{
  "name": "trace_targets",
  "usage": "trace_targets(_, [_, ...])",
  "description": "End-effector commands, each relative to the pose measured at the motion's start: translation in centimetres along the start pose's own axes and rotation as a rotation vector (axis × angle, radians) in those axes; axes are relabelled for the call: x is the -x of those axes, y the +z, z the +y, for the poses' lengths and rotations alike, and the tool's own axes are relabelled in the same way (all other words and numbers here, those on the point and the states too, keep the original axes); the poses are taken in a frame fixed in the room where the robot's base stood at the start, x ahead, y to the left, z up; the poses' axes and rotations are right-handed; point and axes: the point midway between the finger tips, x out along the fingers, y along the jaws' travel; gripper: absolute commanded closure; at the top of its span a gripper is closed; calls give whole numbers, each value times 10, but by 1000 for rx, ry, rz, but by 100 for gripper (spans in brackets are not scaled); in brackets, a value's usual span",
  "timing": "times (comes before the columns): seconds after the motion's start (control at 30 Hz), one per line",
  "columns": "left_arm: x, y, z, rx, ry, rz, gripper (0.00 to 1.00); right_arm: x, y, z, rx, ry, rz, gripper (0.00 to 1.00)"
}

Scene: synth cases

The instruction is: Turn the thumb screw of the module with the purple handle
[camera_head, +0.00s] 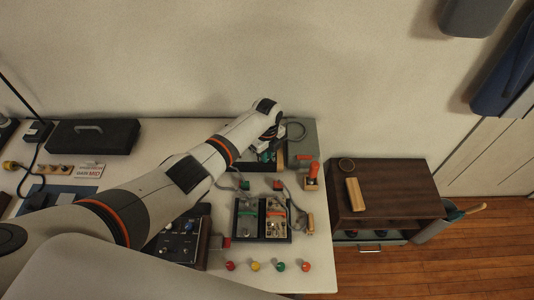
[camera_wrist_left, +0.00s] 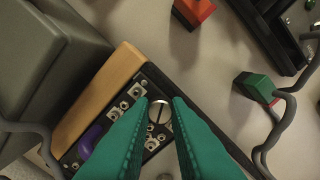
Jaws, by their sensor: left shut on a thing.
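The module (camera_wrist_left: 125,115) is a dark-edged metal panel with a wooden side and several small sockets, at the lower middle of the left wrist view. Its purple handle (camera_wrist_left: 90,138) lies left of my fingers. The thumb screw (camera_wrist_left: 159,108) is a round metal head with a slot, between my green fingertips. My left gripper (camera_wrist_left: 160,104) is shut on the thumb screw and partly hides the panel. In the head view my left gripper (camera_head: 267,153) is at the table's back right, beside the grey box, and the module there is mostly hidden. My right gripper is not in view.
A grey box (camera_head: 302,136) stands close to the gripper. A dark tray (camera_head: 262,240) with two panels lies nearer. A green-and-red plug (camera_wrist_left: 253,88) and grey cables lie close by. Coloured knobs line the front edge. A brown cabinet (camera_head: 395,188) stands right of the table.

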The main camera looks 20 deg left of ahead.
Motion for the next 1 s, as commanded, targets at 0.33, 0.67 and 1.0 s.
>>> trace_targets(0.33, [0,0,0,0,0,0,61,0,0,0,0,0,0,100])
trace_targets(0.67, [10,0,1,0,1,0,61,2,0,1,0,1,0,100])
trace_targets(1.0, [74,-1,1,0,5,3,61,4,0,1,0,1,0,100])
